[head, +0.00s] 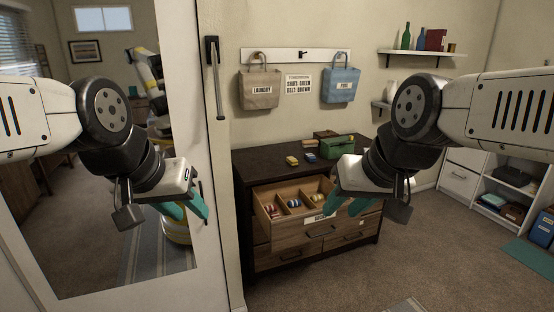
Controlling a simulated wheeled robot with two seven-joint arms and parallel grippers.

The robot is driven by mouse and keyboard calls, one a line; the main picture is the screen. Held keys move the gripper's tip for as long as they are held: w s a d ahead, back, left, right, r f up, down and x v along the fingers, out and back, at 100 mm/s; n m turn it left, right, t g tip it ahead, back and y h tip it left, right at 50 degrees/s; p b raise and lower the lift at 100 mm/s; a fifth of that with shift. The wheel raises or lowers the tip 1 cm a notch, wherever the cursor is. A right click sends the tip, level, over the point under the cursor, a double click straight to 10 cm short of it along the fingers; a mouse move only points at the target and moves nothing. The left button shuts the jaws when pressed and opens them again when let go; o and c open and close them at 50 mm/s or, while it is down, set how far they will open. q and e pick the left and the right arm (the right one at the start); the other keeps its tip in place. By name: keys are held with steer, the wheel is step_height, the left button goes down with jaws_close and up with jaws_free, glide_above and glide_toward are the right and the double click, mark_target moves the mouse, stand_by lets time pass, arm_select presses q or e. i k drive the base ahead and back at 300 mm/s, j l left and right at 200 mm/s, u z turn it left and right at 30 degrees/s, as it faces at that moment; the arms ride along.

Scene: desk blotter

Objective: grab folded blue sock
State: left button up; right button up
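A small dark blue folded item (310,157), perhaps the folded blue sock, lies on top of the dark dresser (265,160). A yellow and dark folded item (292,160) lies just left of it. Rolled, striped socks (271,210) sit in the compartments of the open top drawer (292,230). My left gripper (194,216) is in front of the mirror, left of the dresser, its teal fingers apart and empty. My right gripper (344,210) is open and empty in the view, overlapping the drawer's right side, which it partly hides.
A green box (337,147) stands on the dresser's back right. A tan bag (261,89) and a blue bag (341,85) hang above. A tall mirror (90,230) stands at left. Carpet in front of the dresser is largely clear.

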mark_target(309, 157)
steer(key=i+l+u, duration=0.1)
steer(key=u, duration=1.9)
steer(key=k+l, duration=0.1)
steer(key=l, duration=0.55)
steer(key=k+l, duration=0.1)
steer(key=l, duration=0.55)
steer(key=k+l+u, duration=0.1)
steer(key=l, duration=0.55)
steer(key=k+l, duration=0.1)
steer(key=l, duration=0.55)
steer(key=k+l, duration=0.15)
steer(key=l, duration=0.5)
steer(key=k+l+u, duration=0.1)
steer(key=l, duration=0.5)
steer(key=k+l, duration=0.15)
steer(key=l, duration=0.5)
steer(key=k+l, duration=0.15)
steer(key=l, duration=0.5)
